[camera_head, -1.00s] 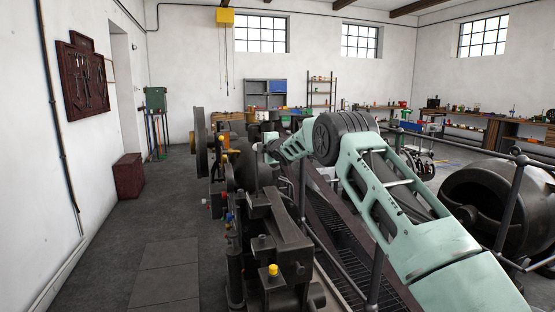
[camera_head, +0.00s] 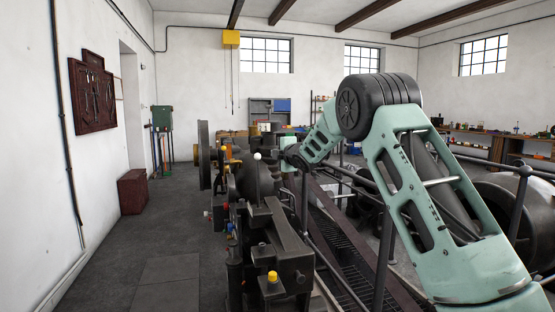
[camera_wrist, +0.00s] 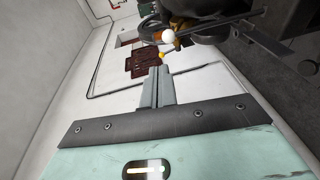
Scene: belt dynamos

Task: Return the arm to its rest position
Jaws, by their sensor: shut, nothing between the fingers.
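My pale green arm (camera_head: 430,190) rises from the lower right, bends at its black elbow joint and slopes down toward the dark machine (camera_head: 275,240). In the wrist view my gripper (camera_wrist: 159,70) is shut, its two grey fingers together with nothing between them. A white ball knob (camera_wrist: 168,37) and a small yellow knob (camera_wrist: 161,55) show beyond the fingertips, apart from them as far as I can tell. The white knob also shows on the machine in the head view (camera_head: 257,156). There, the fingers are too small and partly hidden to make out.
Dark railings (camera_head: 384,250) and a grated walkway (camera_head: 345,275) run beside the machine under my arm. A large dark cylinder stands at the right. The floor at left (camera_head: 120,250) is clear, with a dark red box (camera_head: 132,191) by the wall.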

